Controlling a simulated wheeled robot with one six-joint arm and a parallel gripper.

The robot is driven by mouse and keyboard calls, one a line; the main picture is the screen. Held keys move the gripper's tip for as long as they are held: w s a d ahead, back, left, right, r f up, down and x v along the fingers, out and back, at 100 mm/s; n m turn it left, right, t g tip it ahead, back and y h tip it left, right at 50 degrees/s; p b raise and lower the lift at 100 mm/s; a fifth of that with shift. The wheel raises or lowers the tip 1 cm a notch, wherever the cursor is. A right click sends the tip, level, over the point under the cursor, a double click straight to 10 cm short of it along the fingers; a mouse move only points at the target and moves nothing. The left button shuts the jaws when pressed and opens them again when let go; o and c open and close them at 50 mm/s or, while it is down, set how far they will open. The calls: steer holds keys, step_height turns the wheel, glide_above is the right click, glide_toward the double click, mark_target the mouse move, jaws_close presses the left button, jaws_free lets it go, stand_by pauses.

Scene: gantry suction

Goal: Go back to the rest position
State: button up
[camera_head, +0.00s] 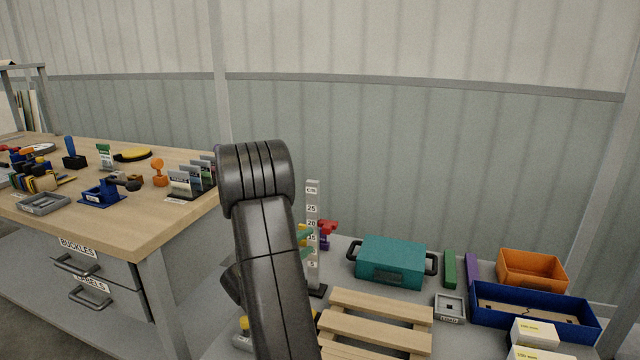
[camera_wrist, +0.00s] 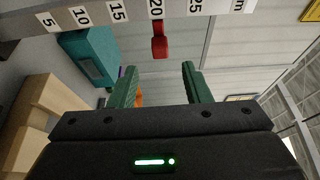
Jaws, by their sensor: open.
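My gripper (camera_wrist: 158,69) shows in the wrist view with its two green fingers apart and nothing between them. A red piece (camera_wrist: 159,42) on the measuring post (camera_wrist: 178,8) shows beyond the fingertips, apart from them as far as I can tell. In the head view my dark arm rises in the middle and hides most of the gripper. The measuring post (camera_head: 313,212) stands upright just right of my arm, with a red piece (camera_head: 327,226) beside it.
A wooden workbench (camera_head: 140,225) with tools stands at left. At right are a slatted pallet (camera_head: 375,307), a teal case (camera_head: 390,260), a blue tray (camera_head: 535,315), an orange bin (camera_head: 532,268) and white boxes (camera_head: 535,332). A wall closes the back; the space above the pallet is clear.

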mark_target(331, 231)
steer(key=b+x, duration=0.1)
steer(key=x, duration=1)
steer(key=shift+f+b, duration=0.1)
steer(key=shift+b, duration=0.3)
steer(key=shift+s+a+f+b, duration=0.1)
steer(key=shift+f+b, duration=0.3)
steer(key=shift+f, duration=0.05)
steer(key=shift+s, duration=0.1)
